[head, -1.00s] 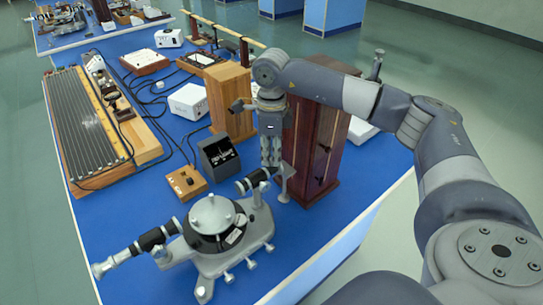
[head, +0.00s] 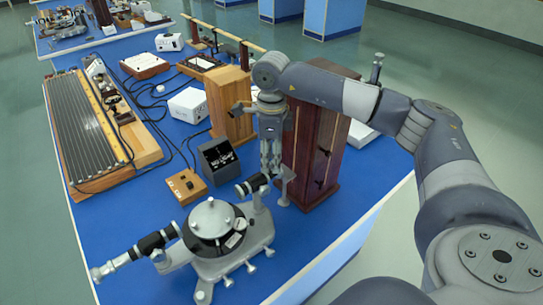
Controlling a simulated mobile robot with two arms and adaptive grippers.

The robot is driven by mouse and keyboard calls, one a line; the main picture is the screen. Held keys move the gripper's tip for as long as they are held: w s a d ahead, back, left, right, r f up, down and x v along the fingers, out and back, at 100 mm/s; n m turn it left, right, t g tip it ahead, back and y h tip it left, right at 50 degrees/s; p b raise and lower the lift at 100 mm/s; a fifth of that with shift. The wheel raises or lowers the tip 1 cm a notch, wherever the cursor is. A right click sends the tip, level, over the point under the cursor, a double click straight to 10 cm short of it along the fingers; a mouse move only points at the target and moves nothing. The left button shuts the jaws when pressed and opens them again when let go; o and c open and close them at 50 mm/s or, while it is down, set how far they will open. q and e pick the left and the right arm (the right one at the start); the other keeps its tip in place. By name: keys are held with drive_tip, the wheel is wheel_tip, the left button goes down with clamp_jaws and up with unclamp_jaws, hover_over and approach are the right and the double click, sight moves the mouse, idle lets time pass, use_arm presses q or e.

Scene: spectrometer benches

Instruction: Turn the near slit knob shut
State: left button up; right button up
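A grey spectrometer (head: 236,262) with a round black and silver table (head: 212,218) stands at the near end of the blue bench. One tube (head: 137,254) points to the lower left. The other tube (head: 252,184) points to the upper right, its outer end below my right gripper. My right gripper (head: 271,172) points down with its fingertips at or just above that tube end. The fingers look close together, and whether they grip anything is unclear. The slit knob is too small or hidden to make out. My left gripper is out of view.
A dark wooden cabinet (head: 322,150) stands close to the right of my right gripper. A black display box (head: 217,158) and a small wooden switch box (head: 185,187) are to its left. The blue bench top (head: 130,215) is clear left of the spectrometer.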

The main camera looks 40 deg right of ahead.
wheel_tip(320, 180, up, 12)
idle(0.4)
idle(0.5)
